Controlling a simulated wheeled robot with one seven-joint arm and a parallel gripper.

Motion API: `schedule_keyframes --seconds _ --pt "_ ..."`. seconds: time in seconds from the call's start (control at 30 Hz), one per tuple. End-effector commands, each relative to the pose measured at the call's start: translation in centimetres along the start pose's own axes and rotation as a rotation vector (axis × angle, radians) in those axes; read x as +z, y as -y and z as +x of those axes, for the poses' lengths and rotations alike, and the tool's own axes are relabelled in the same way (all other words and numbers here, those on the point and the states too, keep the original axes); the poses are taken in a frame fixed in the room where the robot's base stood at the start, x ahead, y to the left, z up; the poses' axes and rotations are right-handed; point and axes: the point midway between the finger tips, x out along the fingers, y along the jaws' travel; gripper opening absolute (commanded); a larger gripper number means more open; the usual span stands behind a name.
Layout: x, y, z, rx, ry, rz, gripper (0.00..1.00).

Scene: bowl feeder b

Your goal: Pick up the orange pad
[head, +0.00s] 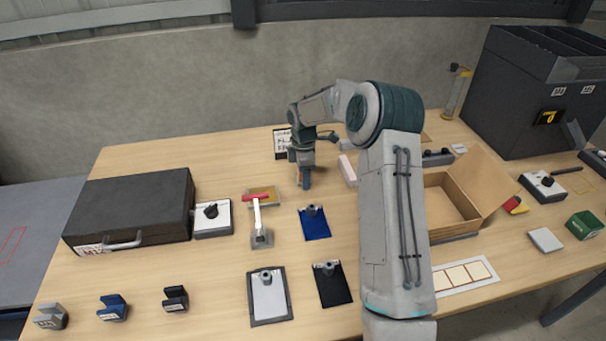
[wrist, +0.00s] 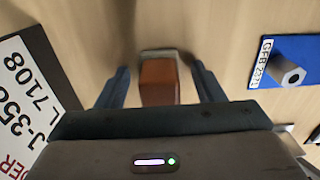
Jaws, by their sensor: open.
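The orange pad (wrist: 158,82) shows in the wrist view as a small brownish-orange block with a grey edge at its far end. My gripper (wrist: 159,68) is open, with one blue finger on each side of the pad and a visible gap on both sides. The pad's near end is hidden by the gripper body. In the head view my gripper (head: 303,182) points down close to the tabletop at the middle of the table, and it hides most of the pad there.
A blue plate with a grey knob (wrist: 280,62) lies right of my gripper; it also shows in the head view (head: 315,226). A white labelled board (wrist: 28,88) is at left.

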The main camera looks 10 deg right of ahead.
Motion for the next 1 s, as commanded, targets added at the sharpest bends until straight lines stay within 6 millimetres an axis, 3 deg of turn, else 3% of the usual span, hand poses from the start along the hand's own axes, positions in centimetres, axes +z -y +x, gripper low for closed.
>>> schedule_keyframes --seconds 0.17,0.33,0.73,1.0 --pt "0.0 0.0 0.0 0.000 0.000 0.000 0.59" --pt "0.0 0.0 0.0 -0.001 0.001 0.001 0.12" --pt "0.0 0.0 -0.5 0.000 0.001 0.001 0.12" --pt "0.0 0.0 -3.1 0.000 0.001 0.001 0.12"
